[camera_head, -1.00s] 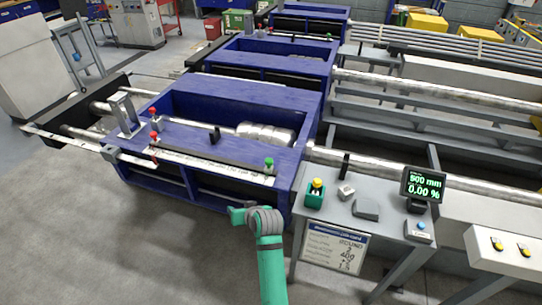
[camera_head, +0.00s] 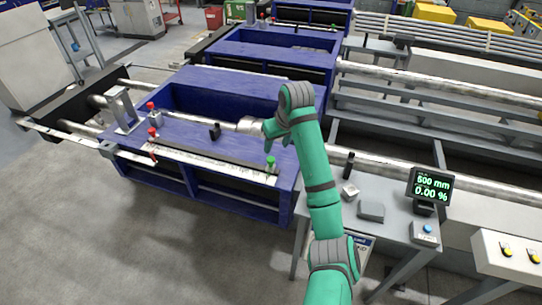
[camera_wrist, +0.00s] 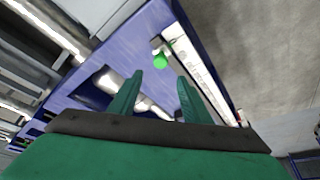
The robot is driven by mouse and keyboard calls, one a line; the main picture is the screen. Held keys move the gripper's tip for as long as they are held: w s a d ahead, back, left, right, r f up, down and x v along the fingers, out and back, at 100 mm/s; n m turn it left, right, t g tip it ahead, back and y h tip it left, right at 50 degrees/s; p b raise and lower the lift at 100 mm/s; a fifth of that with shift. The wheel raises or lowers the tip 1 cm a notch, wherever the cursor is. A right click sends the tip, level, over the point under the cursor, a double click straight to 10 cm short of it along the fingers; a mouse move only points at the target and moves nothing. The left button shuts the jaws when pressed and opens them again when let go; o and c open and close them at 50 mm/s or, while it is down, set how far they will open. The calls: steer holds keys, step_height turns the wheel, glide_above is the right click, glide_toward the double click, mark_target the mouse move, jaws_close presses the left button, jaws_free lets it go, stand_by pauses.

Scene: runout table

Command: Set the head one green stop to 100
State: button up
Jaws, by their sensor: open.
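The green stop (camera_head: 270,164) stands at the right end of the white scale (camera_head: 205,162) on the front edge of the nearest blue machine (camera_head: 240,205). In the wrist view the green knob (camera_wrist: 163,58) shows ahead of the fingers, with the scale (camera_wrist: 195,65) running beside it. My gripper (camera_wrist: 155,85) is open and empty, apart from the stop. In the head view my arm reaches up over the machine's right end, and the gripper's fingers are mostly hidden. The scale's figures are too small to read.
A side table to the right carries a display (camera_head: 431,187) that appears to read 500 or 600 mm and 0.00 %, a grey block (camera_head: 371,211) and a black upright post (camera_head: 348,163). A metal roller (camera_head: 250,124) lies in the machine. The floor in front is free.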

mark_target(271, 159)
steer(key=x, duration=0.9)
steer(key=shift+s, duration=0.2)
steer(key=shift+w+a+f, duration=0.15)
steer(key=shift+w+f, duration=0.1)
steer(key=shift+f, duration=0.4)
jaws_close()
steer(key=shift+w, duration=0.1)
